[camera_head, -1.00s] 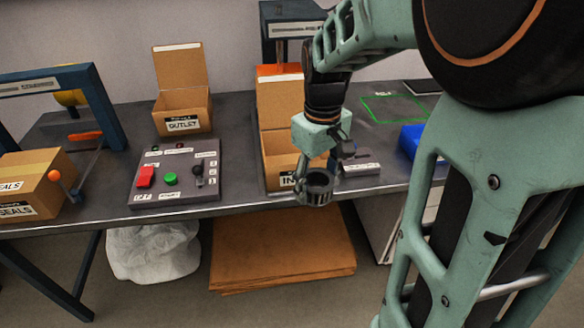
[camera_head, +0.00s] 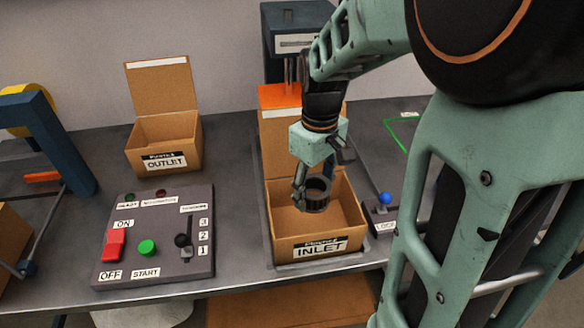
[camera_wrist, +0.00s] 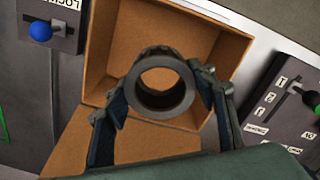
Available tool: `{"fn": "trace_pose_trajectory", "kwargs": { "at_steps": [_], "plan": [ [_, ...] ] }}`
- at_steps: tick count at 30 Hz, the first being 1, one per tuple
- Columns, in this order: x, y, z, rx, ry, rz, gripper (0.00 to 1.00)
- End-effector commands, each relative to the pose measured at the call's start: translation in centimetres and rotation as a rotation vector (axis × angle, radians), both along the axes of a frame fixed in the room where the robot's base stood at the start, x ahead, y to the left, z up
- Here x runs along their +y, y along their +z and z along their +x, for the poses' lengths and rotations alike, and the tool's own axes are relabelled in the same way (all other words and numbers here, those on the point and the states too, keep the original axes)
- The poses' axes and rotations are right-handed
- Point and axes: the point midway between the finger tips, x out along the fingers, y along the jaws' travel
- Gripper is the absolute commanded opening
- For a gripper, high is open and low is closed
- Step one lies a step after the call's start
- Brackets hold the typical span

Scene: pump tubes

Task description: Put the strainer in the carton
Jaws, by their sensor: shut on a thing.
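The strainer, a dark grey ring-shaped part (camera_head: 314,192), is held in my gripper (camera_head: 312,190). In the wrist view the strainer (camera_wrist: 140,92) sits between the two fingers (camera_wrist: 160,98), and I see through its round hole to cardboard. The open carton labelled INLET (camera_head: 308,247) stands on the table below the gripper. In the head view the strainer overlaps the carton's opening and appears above it. The carton also shows behind the strainer in the wrist view (camera_wrist: 110,57). Its lid is raised at the back.
An open OUTLET carton (camera_head: 165,160) stands at the back left. A control panel (camera_head: 155,235) with a red switch, green button and lever lies left of the INLET carton. A small box with a blue knob (camera_head: 385,205) stands close to its right. A press-like machine (camera_head: 290,30) is behind.

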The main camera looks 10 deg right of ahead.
Motion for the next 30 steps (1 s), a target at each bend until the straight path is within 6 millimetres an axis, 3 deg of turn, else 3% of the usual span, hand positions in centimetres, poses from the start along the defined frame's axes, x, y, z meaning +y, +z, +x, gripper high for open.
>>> {"fn": "trace_pose_trajectory", "kwargs": {
  "at_steps": [12, 17, 24, 30],
  "plan": [
    [0.0, -6.5, 0.0, 0.001, 0.0, -0.001, 0.22],
    [0.0, -7.7, -0.1, 0.001, 0.0, -0.001, 0.22],
    [0.0, -10.7, 0.0, 0.0, 0.0, 0.0, 0.22],
    [0.0, -10.7, 0.0, -0.002, 0.0, 0.0, 0.22]
  ]
}}
